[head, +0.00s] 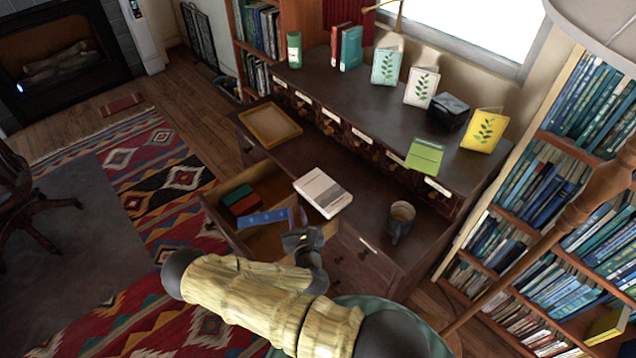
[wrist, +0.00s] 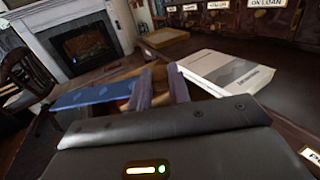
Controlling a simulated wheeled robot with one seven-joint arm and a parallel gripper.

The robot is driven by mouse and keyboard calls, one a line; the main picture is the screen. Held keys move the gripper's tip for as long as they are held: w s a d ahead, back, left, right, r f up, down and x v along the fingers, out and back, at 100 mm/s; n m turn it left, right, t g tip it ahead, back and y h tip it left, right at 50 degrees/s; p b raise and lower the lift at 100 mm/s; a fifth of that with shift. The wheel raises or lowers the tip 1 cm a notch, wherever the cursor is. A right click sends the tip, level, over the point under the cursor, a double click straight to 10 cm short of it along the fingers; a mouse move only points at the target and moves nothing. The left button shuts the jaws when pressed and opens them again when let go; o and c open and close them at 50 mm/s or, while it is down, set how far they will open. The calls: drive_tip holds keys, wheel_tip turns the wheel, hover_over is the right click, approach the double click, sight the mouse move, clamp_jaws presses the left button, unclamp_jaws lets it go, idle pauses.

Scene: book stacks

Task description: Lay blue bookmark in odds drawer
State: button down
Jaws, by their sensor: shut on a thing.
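The blue bookmark (head: 264,217) is a flat strip held between the fingers of my gripper (head: 298,218). In the wrist view the bookmark (wrist: 92,97) sticks out to the left of the shut fingers (wrist: 160,88). It is over an open wooden drawer (head: 266,241) that is pulled out from the dark cabinet. Whether it touches the drawer's rim or floor, I cannot tell. A red and green object (head: 241,201) lies in the drawer's far-left part. No label on this drawer can be read.
A white-grey book (head: 323,192) lies on the cabinet ledge beside the drawer. A dark mug (head: 400,221) stands to its right, and an empty wooden tray (head: 270,125) lies farther back. Cards, books and a green bottle (head: 294,50) stand on the upper shelf.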

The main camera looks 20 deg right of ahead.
drive_tip(key=w+d+r+m+g+h+b, duration=0.35)
drive_tip(key=d+m+h+b, duration=0.2)
drive_tip(key=d+h, duration=0.2)
drive_tip(key=m+g+h+b, duration=0.6)
drive_tip(key=m+g+h, duration=0.1)
drive_tip(key=g, duration=0.1)
hover_over(336, 207)
drive_tip(key=shift+s+a+r, duration=0.15)
drive_tip(key=shift+s+r, duration=0.3)
drive_tip(key=shift+r, duration=0.05)
drive_tip(key=shift+f, duration=2.5)
drive_tip(key=shift+f, duration=2.3)
drive_tip(key=shift+f, duration=0.25)
